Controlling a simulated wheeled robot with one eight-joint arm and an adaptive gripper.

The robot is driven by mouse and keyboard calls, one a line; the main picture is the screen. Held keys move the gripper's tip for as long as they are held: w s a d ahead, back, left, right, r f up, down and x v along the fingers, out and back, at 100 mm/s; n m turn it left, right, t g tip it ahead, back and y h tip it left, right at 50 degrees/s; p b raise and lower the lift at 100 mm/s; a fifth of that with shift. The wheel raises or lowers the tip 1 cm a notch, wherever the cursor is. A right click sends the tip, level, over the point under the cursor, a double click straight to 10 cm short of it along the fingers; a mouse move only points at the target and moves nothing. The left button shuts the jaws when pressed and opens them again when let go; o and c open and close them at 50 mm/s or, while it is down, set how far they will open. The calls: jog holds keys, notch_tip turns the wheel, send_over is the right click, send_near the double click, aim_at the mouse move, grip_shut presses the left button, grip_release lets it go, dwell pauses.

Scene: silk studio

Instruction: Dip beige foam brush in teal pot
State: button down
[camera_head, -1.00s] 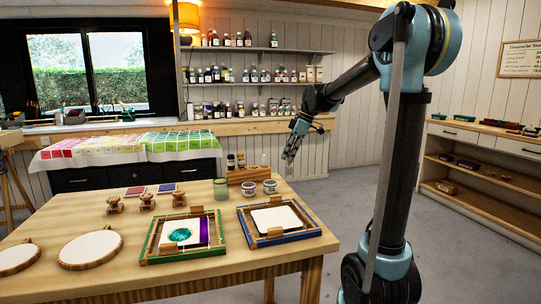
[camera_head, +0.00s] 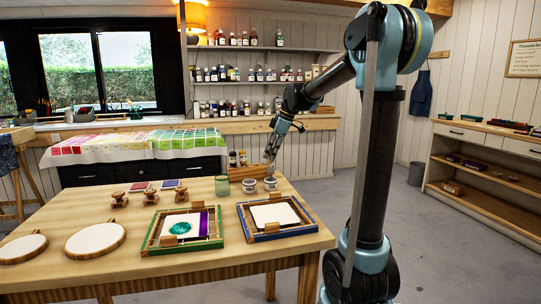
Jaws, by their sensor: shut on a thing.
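My gripper (camera_head: 273,150) points down above the back right part of the wooden table. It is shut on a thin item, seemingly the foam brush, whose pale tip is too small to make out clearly. The item's lower end is just above or at the mouth of the right small pot (camera_head: 270,184); I cannot tell if it is inside. A second small pot (camera_head: 249,186) stands just to its left. Their paint colours are too small to tell, so I cannot say which is teal. A green glass jar (camera_head: 222,186) stands left of both.
A wooden rack (camera_head: 240,173) with small bottles stands behind the pots. Two framed screens, green-edged (camera_head: 149,236) and blue-edged (camera_head: 247,226), lie in front. Wooden stamps (camera_head: 151,197) and round hoops (camera_head: 95,238) are at left on the table (camera_head: 190,268).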

aim_at(271, 166)
jog(key=shift+f, duration=0.15)
jog(key=shift+f, duration=2.85)
jog(key=shift+r, duration=3.3)
